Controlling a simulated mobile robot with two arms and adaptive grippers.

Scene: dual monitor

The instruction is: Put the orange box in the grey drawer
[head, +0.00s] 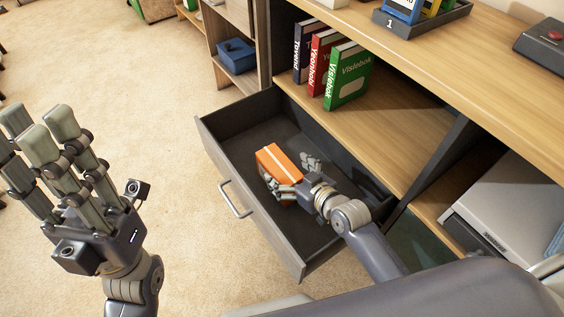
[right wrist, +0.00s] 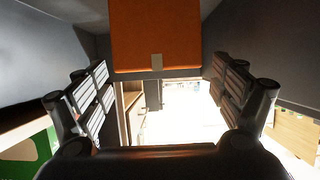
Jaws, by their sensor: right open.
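The orange box (head: 275,160) is inside the outline of the pulled-out grey drawer (head: 245,207), near its middle. Whether it rests on the drawer floor is hard to tell. My right gripper (head: 297,178) reaches into the drawer from the right, its fingers open around the near end of the box. In the right wrist view the box (right wrist: 157,38) hangs at the top of the picture, between and beyond the spread fingers (right wrist: 162,92), with gaps on both sides. My left gripper (head: 36,122) is open and empty, raised over the carpet at the left, away from the drawer.
Books (head: 345,78) stand on the wooden shelf (head: 390,120) just behind the drawer. The desk top (head: 480,60) overhangs above, with a tray (head: 425,22) on it. A grey printer-like device (head: 510,210) sits at the right. The carpet before the drawer is clear.

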